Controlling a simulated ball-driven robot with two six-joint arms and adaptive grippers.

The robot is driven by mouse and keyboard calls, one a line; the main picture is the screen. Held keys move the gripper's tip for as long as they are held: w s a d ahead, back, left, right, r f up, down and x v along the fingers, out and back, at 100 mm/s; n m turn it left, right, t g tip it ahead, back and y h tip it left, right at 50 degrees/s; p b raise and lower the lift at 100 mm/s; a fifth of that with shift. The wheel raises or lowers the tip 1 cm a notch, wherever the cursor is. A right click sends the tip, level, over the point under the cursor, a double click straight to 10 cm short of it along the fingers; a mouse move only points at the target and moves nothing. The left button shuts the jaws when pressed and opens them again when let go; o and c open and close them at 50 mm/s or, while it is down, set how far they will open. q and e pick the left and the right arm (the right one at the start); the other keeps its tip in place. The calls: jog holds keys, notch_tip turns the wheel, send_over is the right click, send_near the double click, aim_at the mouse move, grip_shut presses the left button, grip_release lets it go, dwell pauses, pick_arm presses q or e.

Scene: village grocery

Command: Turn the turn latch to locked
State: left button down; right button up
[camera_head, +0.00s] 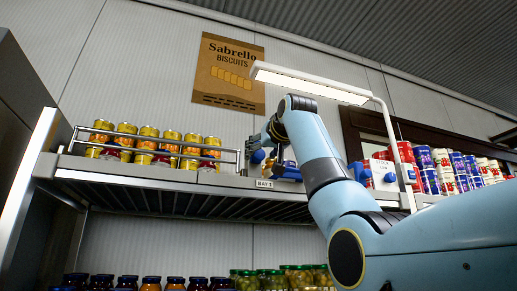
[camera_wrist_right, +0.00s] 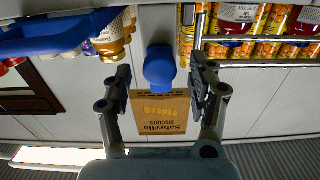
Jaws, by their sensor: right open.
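A blue rounded knob (camera_wrist_right: 159,67), which looks like the turn latch, shows in the right wrist view between my fingers. In the head view a blue knob (camera_head: 258,156) sits at the shelf's front edge beside my right gripper. My right gripper (camera_head: 264,146) is open, and its two fingers (camera_wrist_right: 161,82) stand on either side of the knob with a gap on each side in the wrist view. I cannot tell how far it is from the knob in depth. The knob's turn position and any marking are not readable. My left gripper is not in view.
The metal shelf (camera_head: 130,178) carries yellow cans (camera_head: 147,140) behind a rail at left and stacked cans (camera_head: 427,170) at right. A white lamp (camera_head: 312,83) arches above. A white box with blue knobs (camera_head: 390,177) stands right of my arm. Jars (camera_head: 300,276) fill the lower shelf.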

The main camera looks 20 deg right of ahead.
jog(key=shift+w+r+p, duration=0.15)
jog(key=shift+w+p, duration=0.15)
jog(key=shift+w, duration=0.4)
jog(key=shift+w+f, duration=0.2)
jog(key=shift+w, duration=0.55)
jog(key=shift+s, duration=0.1)
jog(key=c, duration=1.2)
